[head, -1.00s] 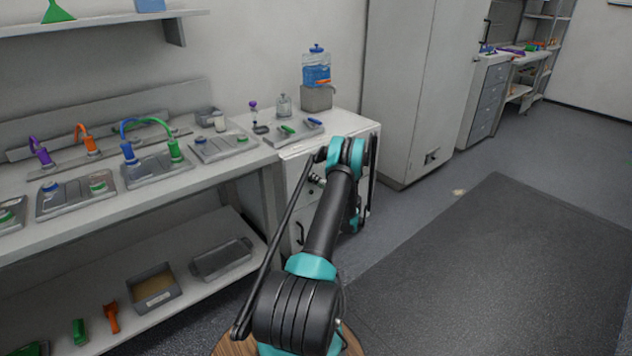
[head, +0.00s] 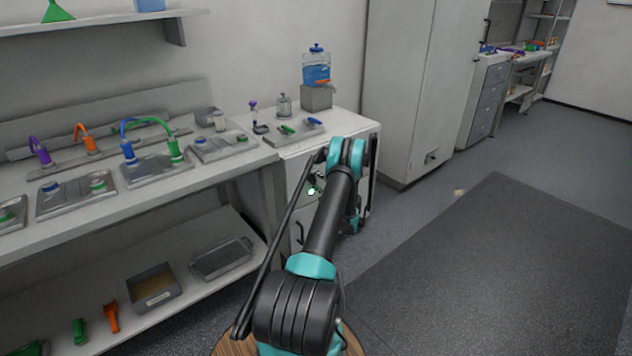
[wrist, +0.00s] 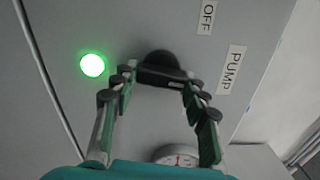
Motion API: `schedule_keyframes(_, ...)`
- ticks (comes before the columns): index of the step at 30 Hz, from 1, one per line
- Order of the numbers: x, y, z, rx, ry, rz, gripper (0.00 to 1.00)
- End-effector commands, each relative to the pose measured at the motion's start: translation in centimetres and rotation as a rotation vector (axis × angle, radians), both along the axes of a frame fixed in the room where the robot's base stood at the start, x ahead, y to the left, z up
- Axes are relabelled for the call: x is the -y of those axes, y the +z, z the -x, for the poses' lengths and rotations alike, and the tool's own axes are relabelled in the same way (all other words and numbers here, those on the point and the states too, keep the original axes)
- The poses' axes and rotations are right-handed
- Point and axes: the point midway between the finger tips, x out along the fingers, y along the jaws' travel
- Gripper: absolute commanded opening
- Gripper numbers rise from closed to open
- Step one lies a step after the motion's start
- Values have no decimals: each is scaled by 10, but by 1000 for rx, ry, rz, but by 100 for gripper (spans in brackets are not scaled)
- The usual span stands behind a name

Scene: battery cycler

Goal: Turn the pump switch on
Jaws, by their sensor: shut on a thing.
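The pump switch is a black rotary knob (wrist: 160,60) on a light grey panel (wrist: 120,30) in the wrist view. My gripper (wrist: 160,80) is shut on the knob, with one finger on each side of it. A round green lamp (wrist: 92,65) beside the knob is lit. An "OFF" label (wrist: 207,17) and a "PUMP" label (wrist: 232,70) are on the panel to the right. In the head view the green lamp (head: 312,190) glows on the front of the bench cabinet, and my arm hides the knob.
A round white dial (wrist: 177,155) lies below the knob in the wrist view. In the head view a bench (head: 225,185) with colored tubes and trays runs to the left. A tall cabinet (head: 395,80) stands behind on the right. The floor at right is clear.

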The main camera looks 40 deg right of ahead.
Motion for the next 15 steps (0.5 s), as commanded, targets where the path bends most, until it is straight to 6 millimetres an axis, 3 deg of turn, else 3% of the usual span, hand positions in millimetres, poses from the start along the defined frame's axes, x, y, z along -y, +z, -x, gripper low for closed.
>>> schedule_keyframes(15, 1, -3, 2, -27, -3, -325, 15)
